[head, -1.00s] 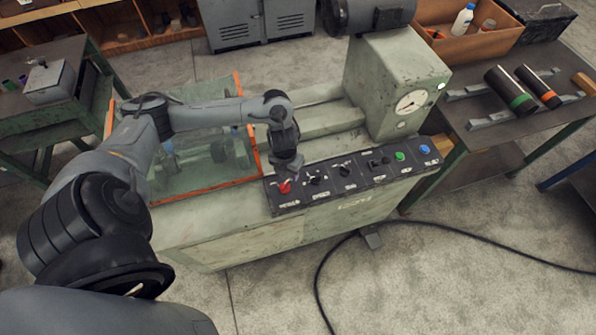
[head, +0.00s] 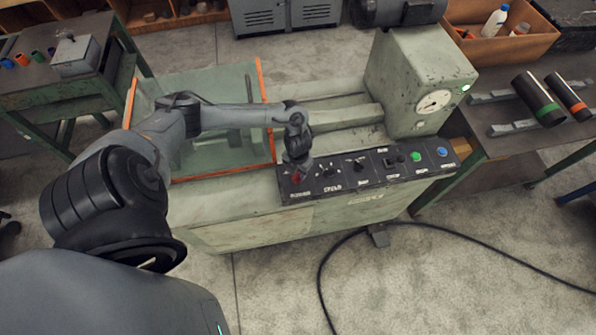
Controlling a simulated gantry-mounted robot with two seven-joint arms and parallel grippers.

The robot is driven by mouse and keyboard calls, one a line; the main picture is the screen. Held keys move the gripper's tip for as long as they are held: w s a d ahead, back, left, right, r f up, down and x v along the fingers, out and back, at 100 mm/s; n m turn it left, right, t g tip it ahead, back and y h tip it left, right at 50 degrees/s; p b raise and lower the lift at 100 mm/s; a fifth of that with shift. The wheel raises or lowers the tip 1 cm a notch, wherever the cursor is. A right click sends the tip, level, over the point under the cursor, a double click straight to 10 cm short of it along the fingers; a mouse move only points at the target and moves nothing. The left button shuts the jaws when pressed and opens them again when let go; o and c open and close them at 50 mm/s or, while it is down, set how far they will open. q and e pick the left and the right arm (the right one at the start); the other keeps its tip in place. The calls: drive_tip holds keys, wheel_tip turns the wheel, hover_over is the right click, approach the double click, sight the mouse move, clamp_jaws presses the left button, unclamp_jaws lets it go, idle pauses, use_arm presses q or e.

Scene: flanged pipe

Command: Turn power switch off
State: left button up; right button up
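The control panel (head: 345,186) is a black strip along the front top edge of the pale green machine (head: 255,228). The red power switch (head: 296,179) is at the panel's left end, partly hidden by my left gripper. My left gripper (head: 298,172) points down right over the red switch. Its fingers are too small and too covered to show whether they are open or shut, or whether they touch the switch. My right gripper is out of view.
Black knobs (head: 329,170), a green button (head: 416,156) and a blue button (head: 442,151) lie along the panel to the right. An orange-edged clear guard (head: 220,115) stands behind my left forearm. A cable (head: 470,238) runs over the floor.

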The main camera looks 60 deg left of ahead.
use_arm(q)
drive_tip(key=shift+f, duration=0.15)
clamp_jaws()
idle(0.4)
